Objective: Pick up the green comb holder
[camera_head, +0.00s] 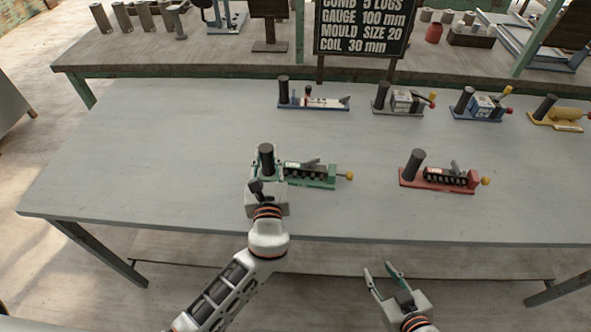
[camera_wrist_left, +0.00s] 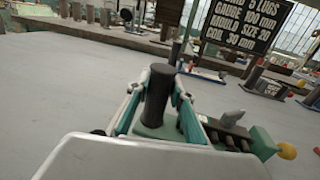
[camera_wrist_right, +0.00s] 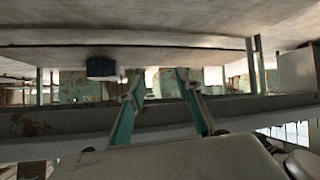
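The green comb holder (camera_head: 316,182) lies on the grey table left of centre, with a black upright post (camera_head: 266,158), a row of dark comb cells and a yellow knob at its right end. My left gripper (camera_head: 266,175) is at its post end. In the left wrist view, the left fingers (camera_wrist_left: 165,85) stand on either side of the post (camera_wrist_left: 158,98). They look open, with a narrow gap at the right finger; contact on the left cannot be told. My right gripper (camera_head: 384,272) is open and empty in front of the table's front edge.
A red comb holder (camera_head: 436,180) lies to the right. A blue-and-white holder (camera_head: 313,103), a grey one (camera_head: 402,101), a blue one (camera_head: 481,105) and a yellow one (camera_head: 560,114) line the back. A black sign (camera_head: 364,28) stands behind. The table's left side is clear.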

